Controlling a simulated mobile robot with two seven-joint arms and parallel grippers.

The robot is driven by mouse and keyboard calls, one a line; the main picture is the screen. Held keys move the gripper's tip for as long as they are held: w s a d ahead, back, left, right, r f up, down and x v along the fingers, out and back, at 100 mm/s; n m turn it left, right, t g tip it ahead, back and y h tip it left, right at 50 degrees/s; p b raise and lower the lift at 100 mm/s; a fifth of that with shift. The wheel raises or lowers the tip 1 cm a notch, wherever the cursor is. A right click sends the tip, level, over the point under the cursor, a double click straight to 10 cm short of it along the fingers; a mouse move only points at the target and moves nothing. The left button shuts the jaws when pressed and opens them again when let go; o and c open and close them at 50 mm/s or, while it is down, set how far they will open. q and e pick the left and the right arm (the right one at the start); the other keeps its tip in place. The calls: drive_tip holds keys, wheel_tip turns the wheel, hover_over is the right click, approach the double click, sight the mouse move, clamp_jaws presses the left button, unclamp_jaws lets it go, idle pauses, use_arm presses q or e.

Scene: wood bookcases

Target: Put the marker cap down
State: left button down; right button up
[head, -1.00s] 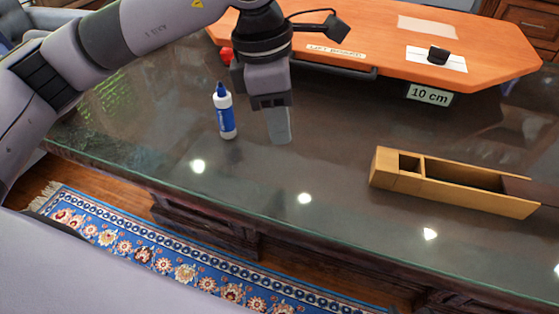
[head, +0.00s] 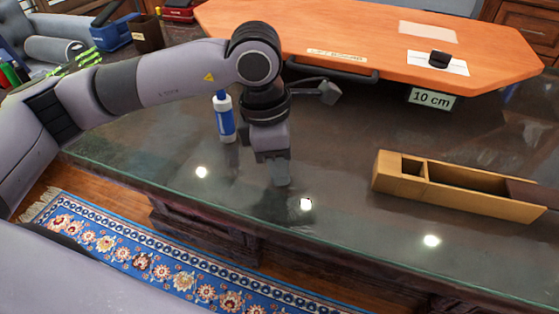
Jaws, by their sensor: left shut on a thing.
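My left gripper (head: 281,181) points down low over the dark glass-topped desk (head: 345,232), near its front edge. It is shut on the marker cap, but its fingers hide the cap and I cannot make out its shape. I cannot tell whether the cap touches the desk top. My right gripper is not in view.
A white and blue bottle (head: 225,120) stands just left of my left gripper. An open wooden box (head: 455,190) lies to the right. An orange board (head: 400,60) with a 10 cm label (head: 432,99) is behind. The desk between gripper and box is clear.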

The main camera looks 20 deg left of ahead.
use_arm(q)
drive_tip(key=c, duration=0.9)
unclamp_jaws()
drive_tip(key=shift+r+p, duration=0.15)
drive_tip(key=shift+p, duration=0.15)
drive_tip(key=r, duration=0.4)
drive_tip(key=a+r+p, duration=0.1)
drive_tip(key=r, duration=0.6)
drive_tip(key=shift+s+a+r, duration=0.3)
drive_tip(key=shift+a+r, duration=0.05)
drive_tip(key=shift+r, duration=0.05)
